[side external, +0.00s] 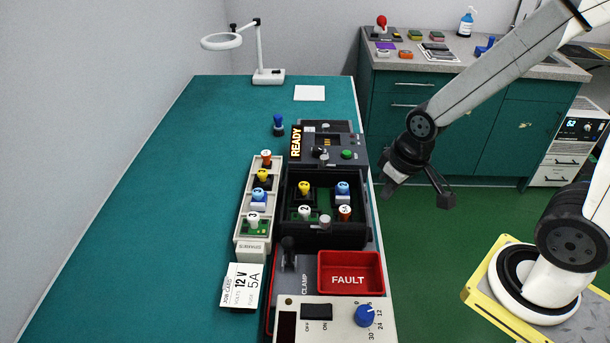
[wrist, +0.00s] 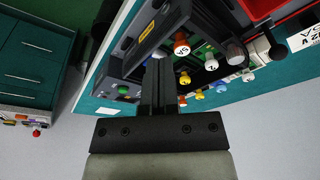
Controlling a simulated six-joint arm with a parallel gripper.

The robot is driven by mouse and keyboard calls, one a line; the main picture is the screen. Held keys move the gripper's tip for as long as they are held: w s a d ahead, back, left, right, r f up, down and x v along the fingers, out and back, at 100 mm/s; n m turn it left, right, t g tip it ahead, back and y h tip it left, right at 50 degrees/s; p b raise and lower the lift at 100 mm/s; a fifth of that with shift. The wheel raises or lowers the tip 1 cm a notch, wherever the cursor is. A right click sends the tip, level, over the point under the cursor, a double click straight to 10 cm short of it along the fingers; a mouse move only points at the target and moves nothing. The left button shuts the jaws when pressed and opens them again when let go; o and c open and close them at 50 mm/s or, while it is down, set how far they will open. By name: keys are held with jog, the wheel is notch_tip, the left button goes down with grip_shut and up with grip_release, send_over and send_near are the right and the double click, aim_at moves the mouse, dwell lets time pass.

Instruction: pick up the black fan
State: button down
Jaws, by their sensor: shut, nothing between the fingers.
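I cannot make out a thing that is clearly a black fan. Two black-based pieces with yellow knobs show in the side view: one (side external: 264,181) in the pale strip rack (side external: 240,228), one (side external: 304,193) in the black open box (side external: 352,233). Whether either is the fan, I cannot tell. My gripper (side external: 389,190) hangs in the air right of the bench, beside the black box and apart from it. In the wrist view its fingers (wrist: 158,65) are together with nothing between them, in front of the bench equipment.
The box also holds blue, white and orange-knobbed pieces. A red FAULT tray (side external: 348,285), a white panel with a blue dial (side external: 365,315) and a READY unit (side external: 340,150) stand close by. A magnifier lamp (side external: 268,76) is at the back. The bench's left side (side external: 130,210) is clear.

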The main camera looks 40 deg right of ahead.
dwell(0.3)
jog(key=c, duration=0.6)
grip_release()
jog(key=shift+w, duration=0.1)
jog(key=m+g+y, duration=0.1)
jog(key=m+g, duration=0.2)
jog(key=m, duration=0.5)
send_over(305, 182)
jog(key=s, duration=0.1)
jog(key=shift+d+f, duration=0.15)
jog(key=shift+f, duration=0.65)
jog(key=shift+w+f+m+g, duration=0.15)
jog(key=shift+w+m+g, duration=0.15)
jog(key=shift+w+m, duration=0.25)
jog(key=shift+f, duration=0.1)
